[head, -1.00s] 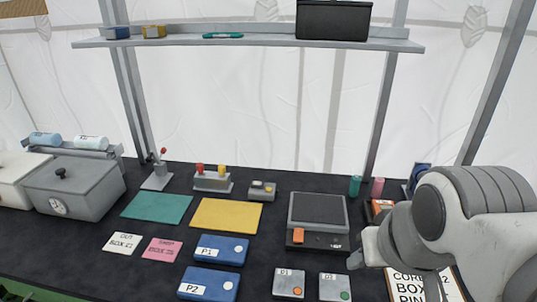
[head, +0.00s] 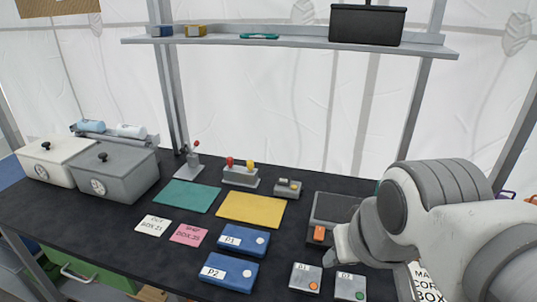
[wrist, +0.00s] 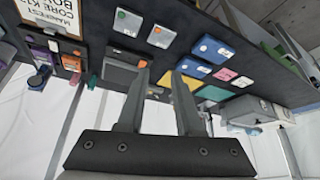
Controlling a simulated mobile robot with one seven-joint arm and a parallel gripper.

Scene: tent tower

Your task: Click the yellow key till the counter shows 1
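A small grey box (head: 288,187) stands on the dark table behind the yellow mat's right end. It carries a small yellow key (head: 294,186) and a dark patch that may be the counter's display; no number is readable. My gripper (head: 335,250) is in front of the right part of the table, to the right of and nearer than the grey box, touching nothing that I can see. In the wrist view my gripper (wrist: 158,98) has its two fingers apart with nothing between them. The small grey box cannot be made out clearly in the wrist view.
Left of the grey box stands a block with red and yellow knobs (head: 240,175). A dark-topped device with an orange switch (head: 330,208) is to its right, partly behind my arm. Blue boxes P1 (head: 242,240) and P2 (head: 229,271) lie in front. A shelf (head: 290,43) runs above.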

